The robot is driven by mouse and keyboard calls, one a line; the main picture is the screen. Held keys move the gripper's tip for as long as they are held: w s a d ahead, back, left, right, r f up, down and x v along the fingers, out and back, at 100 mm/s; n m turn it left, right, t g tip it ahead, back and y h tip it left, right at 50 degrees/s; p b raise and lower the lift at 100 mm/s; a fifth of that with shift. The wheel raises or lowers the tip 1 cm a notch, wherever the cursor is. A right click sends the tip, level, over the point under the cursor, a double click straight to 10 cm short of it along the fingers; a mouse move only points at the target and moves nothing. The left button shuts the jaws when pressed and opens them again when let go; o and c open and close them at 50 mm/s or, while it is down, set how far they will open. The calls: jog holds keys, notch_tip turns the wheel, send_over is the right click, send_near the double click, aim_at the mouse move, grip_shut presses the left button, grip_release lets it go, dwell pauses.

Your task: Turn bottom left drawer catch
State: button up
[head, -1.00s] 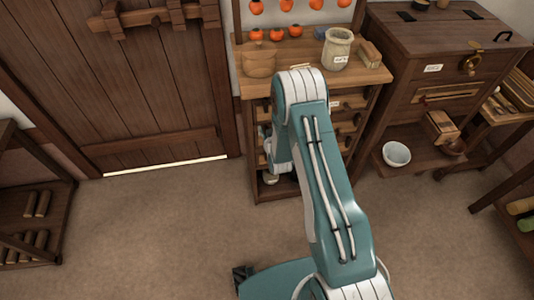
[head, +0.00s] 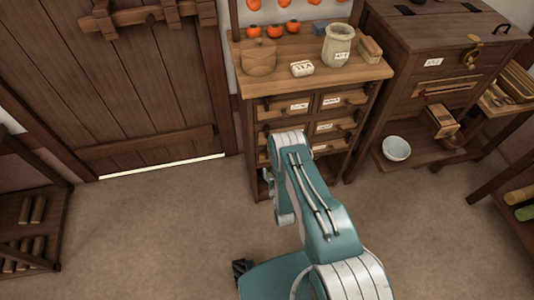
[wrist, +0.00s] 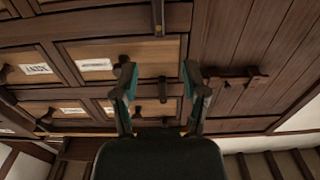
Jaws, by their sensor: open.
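The drawer cabinet (head: 254,85) stands in the middle of the head view, with labelled drawers in two columns and dark catches. My arm hides most of its lower left part. The wrist view shows the cabinet upside down. Contact with the catch cannot be told.
A plank door (head: 150,90) is left of the cabinet. At right stands a brown chest (head: 410,80) with a white bowl (head: 396,148) on its low shelf. The floor in front is clear.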

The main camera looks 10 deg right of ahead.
jog(key=w, duration=0.8)
jog(key=shift+w, duration=0.25)
grip_shut()
